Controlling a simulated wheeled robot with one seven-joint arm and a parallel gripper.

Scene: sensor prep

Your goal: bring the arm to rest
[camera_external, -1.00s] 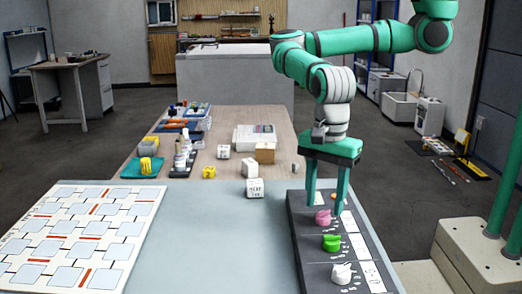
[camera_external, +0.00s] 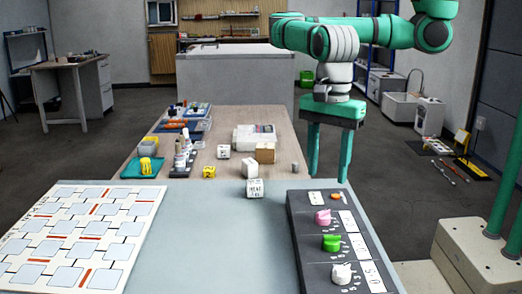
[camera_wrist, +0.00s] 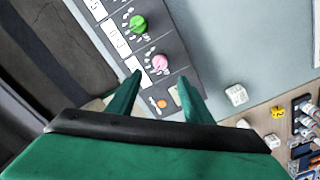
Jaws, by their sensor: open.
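My gripper (camera_external: 329,178) is open and empty. Its two green fingers point down, above the far end of the dark knob panel (camera_external: 303,247). In the wrist view my gripper (camera_wrist: 160,80) has its fingers spread, with an orange spot (camera_wrist: 161,103) on the panel between them. The panel carries a pink knob (camera_external: 323,217), a green knob (camera_external: 331,242) and a white knob (camera_external: 342,272). The pink knob (camera_wrist: 160,62) and the green knob (camera_wrist: 138,25) also show in the wrist view, apart from the fingers.
A white lettered cube (camera_external: 255,188) stands left of the panel. A white board of squares (camera_external: 75,236) lies at the left. Further back are a yellow cube (camera_external: 209,172), a cardboard box (camera_external: 265,153), bottles and trays. The grey table top (camera_external: 215,240) is clear in the middle.

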